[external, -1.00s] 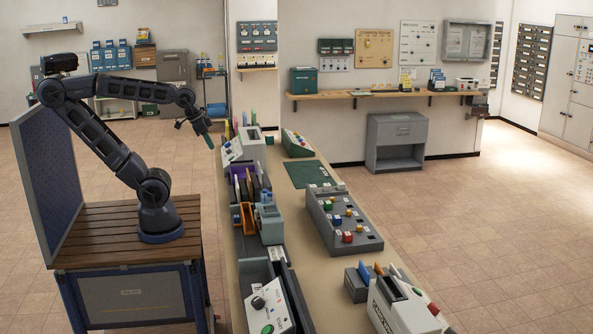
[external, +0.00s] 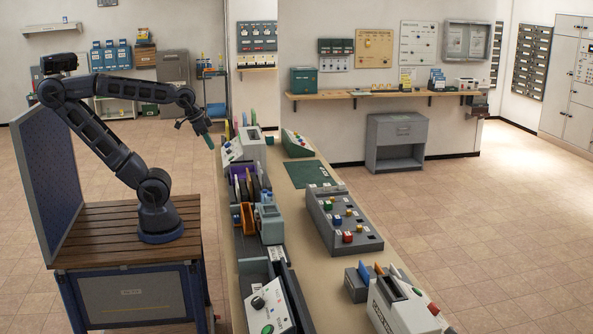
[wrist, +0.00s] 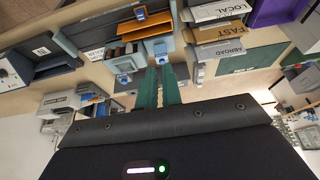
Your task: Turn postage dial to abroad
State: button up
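A black knob (external: 258,303) sits on a sloped white panel (external: 278,312) at the near end of the long counter in the external view. It looks like a dial, but its labels and pointer are too small to read. A dark round knob (wrist: 4,73) also shows at the left edge of the wrist view. My gripper (external: 209,140) hangs in the air near the counter's left edge, well away from that panel. Its green fingers (wrist: 161,86) lie close together in the wrist view, with nothing visible between them.
Trays labelled LOCAL, FAST and ABROAD (wrist: 222,50) show in the wrist view. The long counter (external: 300,225) also holds a grey button console (external: 343,220), a green mat (external: 308,174) and bins. The tiled floor to the right is clear.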

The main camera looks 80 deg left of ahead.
jog(key=o, duration=0.3)
jog(key=shift+w+d+r, duration=0.1)
jog(key=shift+w, duration=0.05)
jog(key=o, duration=0.6)
jog(key=w+d+r+m, duration=0.1)
jog(key=w+d+m, duration=0.1)
jog(key=w+d, duration=0.2)
jog(key=shift+w+r+g, duration=0.35)
jog(key=shift+w+g, duration=0.05)
jog(key=shift+w, duration=0.5)
jog(key=w+d+f+m+y, duration=0.1)
jog(key=w+d+m, duration=0.35)
jog(key=d, duration=0.95)
jog(key=w+d+f+m+y, duration=0.15)
jog(key=w+d, duration=0.55)
jog(key=d, duration=0.7)
jog(key=m+t, duration=0.3)
jog(key=m, duration=0.4)
send_near(255, 301)
jog(key=shift+h, duration=0.35)
jog(key=x, duration=0.8)
jog(key=shift+w+a+f, duration=0.2)
jog(key=shift+a, duration=0.15)
